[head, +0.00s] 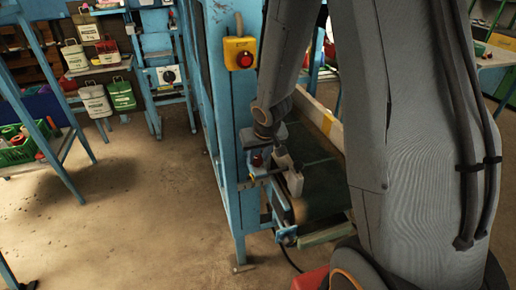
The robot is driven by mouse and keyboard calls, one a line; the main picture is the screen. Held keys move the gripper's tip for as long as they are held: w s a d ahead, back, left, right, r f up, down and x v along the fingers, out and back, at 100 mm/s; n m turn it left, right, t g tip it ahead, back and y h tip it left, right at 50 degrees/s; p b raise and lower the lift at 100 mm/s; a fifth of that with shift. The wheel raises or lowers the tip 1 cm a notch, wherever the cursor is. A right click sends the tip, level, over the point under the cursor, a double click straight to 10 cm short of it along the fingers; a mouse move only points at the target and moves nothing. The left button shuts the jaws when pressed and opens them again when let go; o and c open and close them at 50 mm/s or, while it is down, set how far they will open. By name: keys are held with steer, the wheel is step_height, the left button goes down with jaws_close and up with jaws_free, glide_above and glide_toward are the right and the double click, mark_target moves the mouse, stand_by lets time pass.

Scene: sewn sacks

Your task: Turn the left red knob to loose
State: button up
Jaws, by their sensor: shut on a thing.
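A small red knob (257,160) shows on a grey fitting at the side of the blue machine frame, left of the conveyor belt. I take it as the left red knob; its turn position is too small to read. My gripper (271,164) is at the fitting, right beside the knob, and is shut on it. The fingertips are small and partly hidden by the wrist, so the exact grip is hard to see. No second red knob can be made out beside it.
A yellow box with a red button (245,60) is on the blue frame (229,130) above. The dark green belt (318,183) runs right of my gripper. Shelves with sacks (95,100) and a green crate (28,150) stand left. The floor between is clear.

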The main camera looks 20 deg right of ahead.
steer(key=p, duration=0.3)
steer(key=shift+s+d+r+n, duration=0.15)
steer(key=shift+d+r+n, duration=0.1)
steer(key=shift+n, duration=0.15)
steer(key=shift+p, duration=0.75)
steer(key=n+y+p, duration=0.1)
steer(key=n+p, duration=0.1)
steer(key=p, duration=0.2)
steer(key=shift+w+d+f, duration=0.1)
steer(key=shift+w, duration=0.1)
steer(key=shift+o, duration=0.2)
steer(key=shift+w+d+n+g+y, duration=0.15)
steer(key=shift+n+y, duration=0.3)
steer(key=shift+n, duration=0.95)
steer(key=shift+w+n+g+y, duration=0.2)
steer(key=shift+n+y, duration=0.25)
steer(key=shift+n, duration=0.95)
steer(key=shift+o, duration=0.2)
steer(key=shift+f+n, duration=0.1)
steer(key=shift+n, duration=0.2)
steer(key=shift+o, duration=0.3)
steer(key=shift+g, duration=0.25)
steer(key=o, duration=1)
steer(key=shift+s, duration=0.1)
steer(key=shift+c, duration=0.2)
